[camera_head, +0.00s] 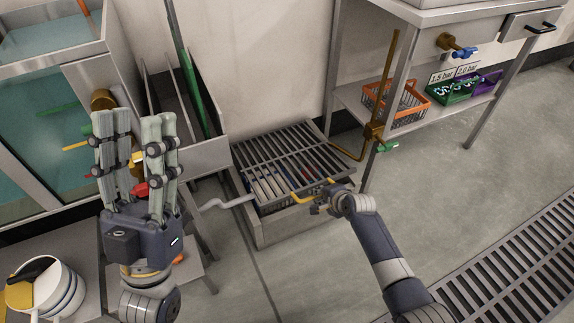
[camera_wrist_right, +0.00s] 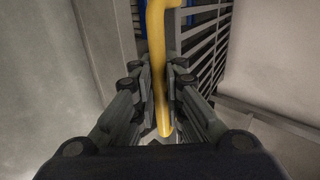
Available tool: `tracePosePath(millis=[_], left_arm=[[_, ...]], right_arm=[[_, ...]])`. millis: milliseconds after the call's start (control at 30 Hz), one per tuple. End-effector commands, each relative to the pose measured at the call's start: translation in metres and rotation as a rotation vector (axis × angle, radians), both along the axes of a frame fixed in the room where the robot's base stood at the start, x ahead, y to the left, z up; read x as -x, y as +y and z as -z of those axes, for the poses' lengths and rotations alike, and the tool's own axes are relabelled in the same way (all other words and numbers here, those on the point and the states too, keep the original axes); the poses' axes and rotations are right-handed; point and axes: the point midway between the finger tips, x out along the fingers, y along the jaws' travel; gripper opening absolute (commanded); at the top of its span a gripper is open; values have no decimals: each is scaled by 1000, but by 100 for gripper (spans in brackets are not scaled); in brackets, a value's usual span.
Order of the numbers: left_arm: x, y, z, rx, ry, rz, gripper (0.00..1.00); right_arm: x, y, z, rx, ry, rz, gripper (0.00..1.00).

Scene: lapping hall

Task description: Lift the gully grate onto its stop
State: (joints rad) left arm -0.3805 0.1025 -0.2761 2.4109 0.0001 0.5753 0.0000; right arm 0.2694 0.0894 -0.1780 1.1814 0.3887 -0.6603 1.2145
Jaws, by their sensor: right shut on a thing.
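The gully grate (camera_head: 290,150) is a dark barred panel over a box-shaped gully (camera_head: 262,232) on the floor in the head view. Its near side looks a little raised above the gully rim, with something striped showing beneath. A yellow handle (camera_head: 303,198) is at its near edge. My right gripper (camera_head: 326,203) is at this handle; in the right wrist view its fingers (camera_wrist_right: 158,110) are shut on the yellow bar (camera_wrist_right: 157,60). My left gripper (camera_head: 137,125) is upright at the left, away from the grate, its fingers apart and empty. I cannot pick out the stop.
A grey crank-like lever (camera_head: 225,203) juts at the gully's left. A steel bench (camera_head: 345,100) with an orange basket (camera_head: 397,103) and a green crate (camera_head: 452,92) stands right of it. A brass pipe (camera_head: 376,130) runs down close to the grate. A white bucket (camera_head: 45,290) is at lower left.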

Motion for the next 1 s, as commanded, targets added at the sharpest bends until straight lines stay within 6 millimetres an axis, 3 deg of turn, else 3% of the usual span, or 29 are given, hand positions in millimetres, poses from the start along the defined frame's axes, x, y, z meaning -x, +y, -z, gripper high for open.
tracePosePath(millis=[600, 1000], left_arm=[[-49, -8, 36, -93, 304, -16, 40], [-57, -9, 46, -109, 363, -20, 40]], right_arm=[[0, -1, -12, 1, 8, 1, 0], [-1, -1, -14, 1, 6, 2, 0]])
